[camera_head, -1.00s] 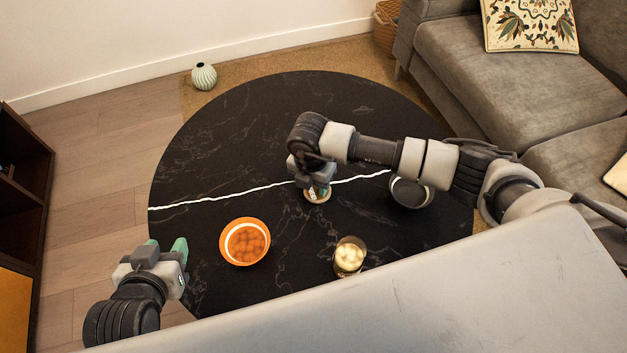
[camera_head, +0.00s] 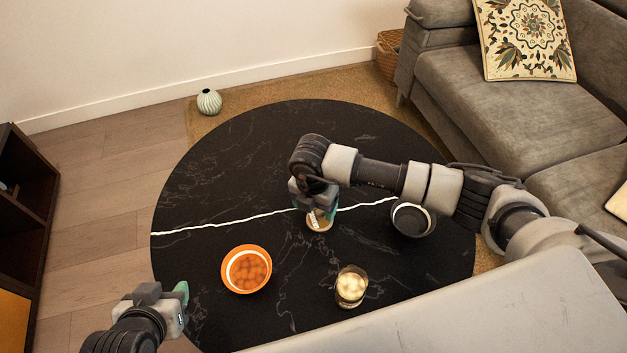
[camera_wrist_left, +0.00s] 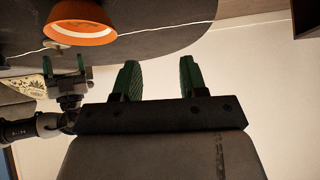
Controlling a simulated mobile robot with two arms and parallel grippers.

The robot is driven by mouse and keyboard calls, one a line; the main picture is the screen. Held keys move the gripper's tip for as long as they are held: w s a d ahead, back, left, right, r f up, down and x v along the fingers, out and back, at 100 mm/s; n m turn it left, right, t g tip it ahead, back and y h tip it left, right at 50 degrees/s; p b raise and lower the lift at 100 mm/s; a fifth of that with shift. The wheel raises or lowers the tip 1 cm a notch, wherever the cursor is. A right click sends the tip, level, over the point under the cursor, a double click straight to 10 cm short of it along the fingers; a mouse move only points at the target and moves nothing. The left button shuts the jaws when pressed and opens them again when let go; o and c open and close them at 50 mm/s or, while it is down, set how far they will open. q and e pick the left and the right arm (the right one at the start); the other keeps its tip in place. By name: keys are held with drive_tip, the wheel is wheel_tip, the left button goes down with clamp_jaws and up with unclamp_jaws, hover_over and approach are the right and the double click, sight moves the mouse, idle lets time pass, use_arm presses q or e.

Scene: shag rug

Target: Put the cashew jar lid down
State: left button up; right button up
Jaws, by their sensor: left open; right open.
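A small pale, round object (camera_head: 319,226), apparently the cashew jar lid, is on the black table beneath my right gripper (camera_head: 320,213). The hand partly hides it. The right gripper is open; whether its fingers still touch the object cannot be told. In the left wrist view, which is upside down, the right gripper (camera_wrist_left: 65,65) has spread fingers near a small pale disc (camera_wrist_left: 56,44). A clear glass container (camera_head: 351,287) with pale pieces stands near the table's front. My left gripper (camera_head: 178,297) is open and empty at the front left; its green fingers (camera_wrist_left: 158,78) show apart.
An orange bowl (camera_head: 246,270) of orange round pieces sits left of the glass container. A dark bowl (camera_head: 412,219) stands under my right forearm. The back of the round black table (camera_head: 270,150) is clear. A grey sofa (camera_head: 490,105) stands at the right.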

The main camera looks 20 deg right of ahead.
sight(313, 215)
use_arm(q)
drive_tip(key=s+a+f+g+y+p, duration=0.1)
drive_tip(key=s+a+g+p, duration=0.1)
drive_tip(key=s+g, duration=0.3)
drive_tip(key=shift+s+a, duration=0.2)
drive_tip(key=shift+s, duration=0.8)
use_arm(e)
wheel_tip(313, 215, up, 10)
drive_tip(key=shift+w+a, duration=0.15)
drive_tip(key=shift+a, duration=0.05)
drive_tip(key=shift+f, duration=0.15)
